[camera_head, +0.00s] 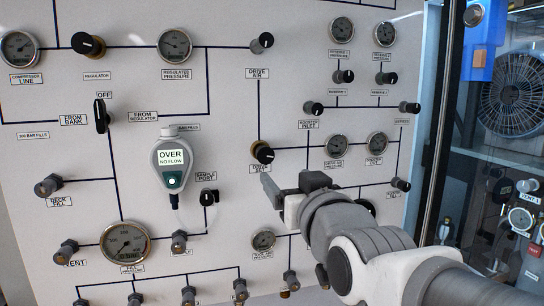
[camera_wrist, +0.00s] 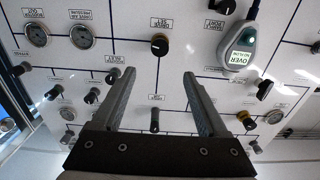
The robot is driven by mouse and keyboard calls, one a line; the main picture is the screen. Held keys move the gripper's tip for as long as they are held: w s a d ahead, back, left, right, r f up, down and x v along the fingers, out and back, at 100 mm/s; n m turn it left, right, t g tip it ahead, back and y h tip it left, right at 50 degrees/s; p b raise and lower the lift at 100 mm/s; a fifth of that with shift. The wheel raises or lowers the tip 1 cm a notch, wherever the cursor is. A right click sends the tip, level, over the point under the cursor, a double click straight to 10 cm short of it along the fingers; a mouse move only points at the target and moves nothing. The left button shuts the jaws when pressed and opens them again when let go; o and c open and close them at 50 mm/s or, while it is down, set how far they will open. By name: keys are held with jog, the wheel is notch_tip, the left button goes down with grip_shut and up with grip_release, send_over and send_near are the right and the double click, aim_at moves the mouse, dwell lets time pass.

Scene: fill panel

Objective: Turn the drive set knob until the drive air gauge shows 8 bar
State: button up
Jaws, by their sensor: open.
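The drive set knob (camera_head: 262,152) is black with a brass-coloured collar, on the white panel above its "DRIVE SET" label. In the wrist view, which is upside down, the knob (camera_wrist: 159,44) shows beyond the fingertips, roughly centred between them. The round drive air gauge (camera_head: 337,146) is right of the knob; it also shows in the wrist view (camera_wrist: 82,36). Its needle is too small to read. My gripper (camera_head: 290,186) is open and empty, just below and right of the knob in the head view, apart from it. In the wrist view my gripper (camera_wrist: 158,74) has its fingers wide apart.
A green-and-grey analyser (camera_head: 171,163) reading "OVER NO FLOW" hangs left of the knob. The booster gauge (camera_head: 377,142) is right of the drive air gauge. The sample port valve (camera_head: 209,197) is below left. A glass-fronted area with a fan (camera_head: 512,95) lies right of the panel.

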aim_at(266, 157)
jog(key=p+x, duration=0.2)
jog(key=x, duration=1.3)
jog(key=shift+w+p, duration=0.1)
jog(key=shift+p, duration=0.3)
jog(key=shift+c, duration=0.2)
jog(key=shift+f, duration=0.1)
grip_shut()
